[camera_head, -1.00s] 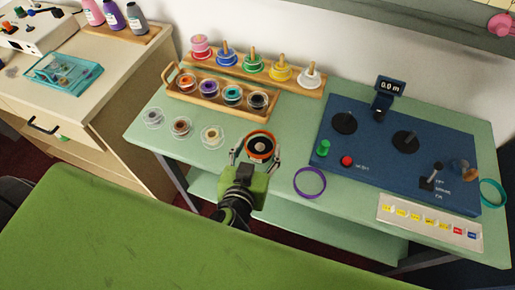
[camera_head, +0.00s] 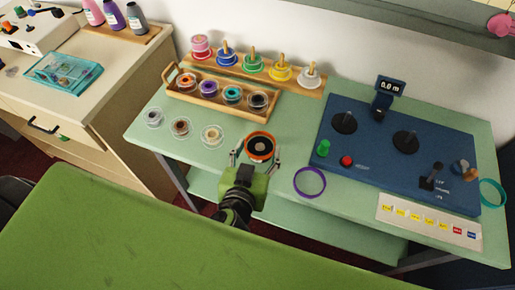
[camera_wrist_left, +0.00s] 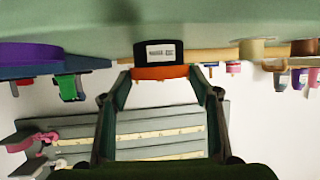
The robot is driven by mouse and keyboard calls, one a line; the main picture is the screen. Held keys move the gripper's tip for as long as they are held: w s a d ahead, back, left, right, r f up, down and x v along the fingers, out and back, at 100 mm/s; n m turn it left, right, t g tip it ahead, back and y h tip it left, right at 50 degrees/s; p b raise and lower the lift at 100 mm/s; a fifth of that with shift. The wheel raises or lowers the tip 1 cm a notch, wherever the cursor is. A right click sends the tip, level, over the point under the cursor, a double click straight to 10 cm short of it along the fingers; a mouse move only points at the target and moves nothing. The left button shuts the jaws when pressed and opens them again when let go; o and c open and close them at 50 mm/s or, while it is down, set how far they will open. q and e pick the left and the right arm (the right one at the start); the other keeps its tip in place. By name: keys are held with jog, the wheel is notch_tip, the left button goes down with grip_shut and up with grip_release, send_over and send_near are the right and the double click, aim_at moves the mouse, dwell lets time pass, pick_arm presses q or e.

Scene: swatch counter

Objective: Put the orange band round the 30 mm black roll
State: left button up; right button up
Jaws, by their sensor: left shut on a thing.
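The black roll (camera_head: 259,149) stands upright near the counter's front edge, with a pale label (camera_wrist_left: 161,51) on its side. The orange band (camera_head: 272,153) lies round the roll's top end. In the left wrist view, which is upside down, the band (camera_wrist_left: 161,73) shows as an orange strip at that end, with the labelled black side bare. My left gripper (camera_head: 256,157) reaches in from the front, one finger on each side. Its fingertips (camera_wrist_left: 160,78) are at the band's two edges, shut on it. My right gripper is not in view.
A purple band (camera_head: 310,193) lies right of the roll. A blue machine (camera_head: 375,165) with dark discs fills the right. Clear-rimmed rolls (camera_head: 212,136) lie to the left, a wooden tray (camera_head: 190,93) of rolls behind. A teal band (camera_head: 505,193) lies far right.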

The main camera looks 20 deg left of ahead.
aim_at(257, 156)
pick_arm(q)
jog(key=shift+f, duration=0.5)
dwell(0.4)
jog(key=o, duration=0.8)
jog(key=shift+c, duration=0.2)
jog(key=shift+r+p, duration=0.15)
jog(key=shift+p, duration=0.15)
notch_tip(257, 156, up, 7)
jog(key=p, duration=1)
jog(key=shift+p, duration=0.35)
